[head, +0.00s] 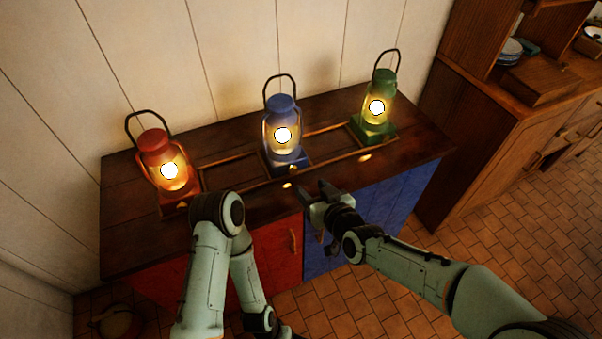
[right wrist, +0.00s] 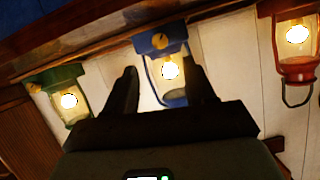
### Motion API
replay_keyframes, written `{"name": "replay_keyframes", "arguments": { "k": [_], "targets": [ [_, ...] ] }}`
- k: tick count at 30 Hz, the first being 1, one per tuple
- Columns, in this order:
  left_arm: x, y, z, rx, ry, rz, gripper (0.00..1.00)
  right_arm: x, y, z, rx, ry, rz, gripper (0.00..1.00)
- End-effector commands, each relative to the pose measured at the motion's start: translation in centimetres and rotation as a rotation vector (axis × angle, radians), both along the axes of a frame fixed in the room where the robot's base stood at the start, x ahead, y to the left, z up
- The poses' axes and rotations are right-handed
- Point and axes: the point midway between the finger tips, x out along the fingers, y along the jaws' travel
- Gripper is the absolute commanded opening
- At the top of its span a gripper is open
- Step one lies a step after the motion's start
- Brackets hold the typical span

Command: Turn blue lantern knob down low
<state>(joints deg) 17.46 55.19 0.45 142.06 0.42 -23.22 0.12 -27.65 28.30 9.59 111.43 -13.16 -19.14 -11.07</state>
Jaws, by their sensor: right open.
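The blue lantern (head: 281,122) stands lit and upright in the middle of a wooden counter. Its round brass knob (right wrist: 158,43) shows on the blue base in the right wrist view, where the picture is upside down. My right gripper (head: 324,188) is open and empty over the counter's front edge, in front of the blue lantern and a little to its right, apart from it. In the right wrist view the blue lantern (right wrist: 166,72) appears between the two dark fingers. My left arm is folded at the lower left; its gripper is out of the frame.
A lit red lantern (head: 158,155) stands to the left and a lit green lantern (head: 376,103) to the right. A low wooden rail (head: 225,158) runs between the lanterns. The counter (head: 120,225) has red and blue doors below. A wooden cabinet (head: 470,130) stands at right.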

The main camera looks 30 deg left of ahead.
Motion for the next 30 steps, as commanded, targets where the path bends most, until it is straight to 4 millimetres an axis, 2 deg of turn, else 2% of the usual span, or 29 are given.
{"name": "replay_keyframes", "arguments": {
  "k": [6,12,18,27,29,30],
  "targets": [
    [-0.1,0.0,0.2,-0.001,0.005,-0.002,0.55,2.7,3.7,-1.9,0.0,-0.001,0.001,0.55],
    [-0.2,0.0,0.4,-0.002,0.008,-0.001,0.55,4.6,6.0,-3.1,0.0,-0.001,0.0,0.55],
    [-0.2,0.0,0.4,-0.001,0.009,-0.002,0.55,5.4,7.1,-3.7,-0.001,-0.001,0.0,0.55],
    [-0.2,0.0,0.4,-0.001,0.009,-0.002,0.55,5.6,7.2,-3.7,0.0,-0.002,-0.001,0.55],
    [-0.2,0.0,0.4,-0.001,0.009,-0.002,0.55,5.6,7.2,-3.7,0.0,-0.002,-0.001,0.38],
    [-0.2,0.0,0.4,-0.001,0.009,-0.002,0.55,5.6,7.2,-3.7,0.0,-0.002,-0.001,0.25]
  ]
}}
